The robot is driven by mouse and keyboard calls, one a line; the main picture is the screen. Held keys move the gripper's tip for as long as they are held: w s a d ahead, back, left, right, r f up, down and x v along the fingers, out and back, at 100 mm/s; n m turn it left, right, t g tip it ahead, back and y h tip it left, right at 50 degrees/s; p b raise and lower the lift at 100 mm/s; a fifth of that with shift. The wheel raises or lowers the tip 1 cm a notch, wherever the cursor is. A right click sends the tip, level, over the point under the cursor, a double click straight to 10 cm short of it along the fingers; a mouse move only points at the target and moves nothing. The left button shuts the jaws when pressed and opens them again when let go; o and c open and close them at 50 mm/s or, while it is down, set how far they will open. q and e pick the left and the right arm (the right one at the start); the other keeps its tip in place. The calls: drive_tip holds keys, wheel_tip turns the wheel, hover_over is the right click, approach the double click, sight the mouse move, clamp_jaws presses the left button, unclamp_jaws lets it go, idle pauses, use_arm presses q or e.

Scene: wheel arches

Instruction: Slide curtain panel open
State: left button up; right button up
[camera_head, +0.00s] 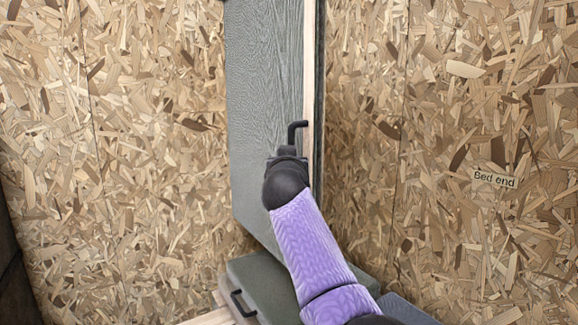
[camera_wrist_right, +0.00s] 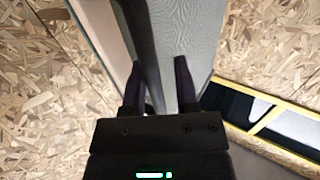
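The curtain panel is a tall grey textured panel (camera_head: 265,80) in the middle of the head view, with a pale wooden edge on its right side. It also shows in the right wrist view (camera_wrist_right: 205,35). A black handle (camera_head: 298,128) stands out near that edge. My right gripper (camera_head: 289,152) is at the handle, its purple arm coming from the lower right. In the right wrist view a dark bar (camera_wrist_right: 143,40), seemingly the handle, runs between the parted fingers, close to the left finger, with a gap to the right one. My left gripper is not in view.
Chipboard walls stand on both sides, the right one with a "Bed end" label (camera_head: 495,179). A grey-green lid or box (camera_head: 262,278) with a black handle (camera_head: 241,303) lies below the panel. A yellow-edged dark frame (camera_wrist_right: 262,118) shows in the wrist view.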

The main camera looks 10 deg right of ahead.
drive_tip(key=s+a+p, duration=0.1)
drive_tip(key=s+p, duration=0.3)
drive_tip(key=s, duration=0.5)
drive_tip(key=shift+a+p, duration=0.3)
drive_tip(key=shift+a, duration=0.05)
drive_tip(key=shift+s, duration=0.1)
